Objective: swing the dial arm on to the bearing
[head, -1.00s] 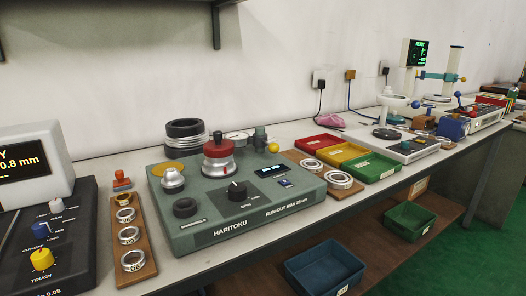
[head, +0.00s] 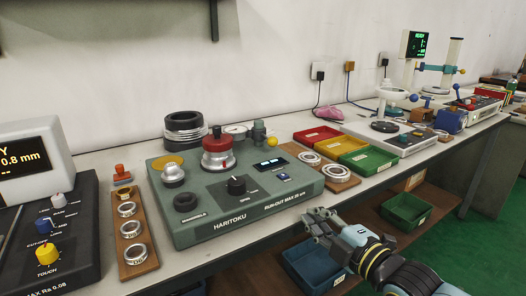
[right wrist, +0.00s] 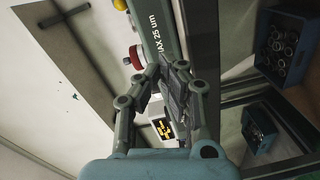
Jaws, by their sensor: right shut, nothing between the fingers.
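The green HARITOKU run-out tester (head: 205,213) stands on the bench in the head view. A red-topped spindle (head: 217,146) rises from its middle; whether a bearing sits under the red cap I cannot make out. The round dial gauge (head: 236,130) is behind it, and a yellow ball knob (head: 272,141) stands at the right rear, by the grey dial arm post (head: 259,131). My right gripper (head: 313,217) is shut and empty in front of the bench edge, right of the tester. It also shows shut in the right wrist view (right wrist: 168,75). My left gripper is out of view.
Bearing rings lie on wooden boards left (head: 131,232) and right (head: 335,171) of the tester. Red (head: 317,136), yellow (head: 341,147) and green (head: 368,160) trays stand at right. A blue bin (head: 310,268) is on the lower shelf. A dark ring stack (head: 184,128) stands behind.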

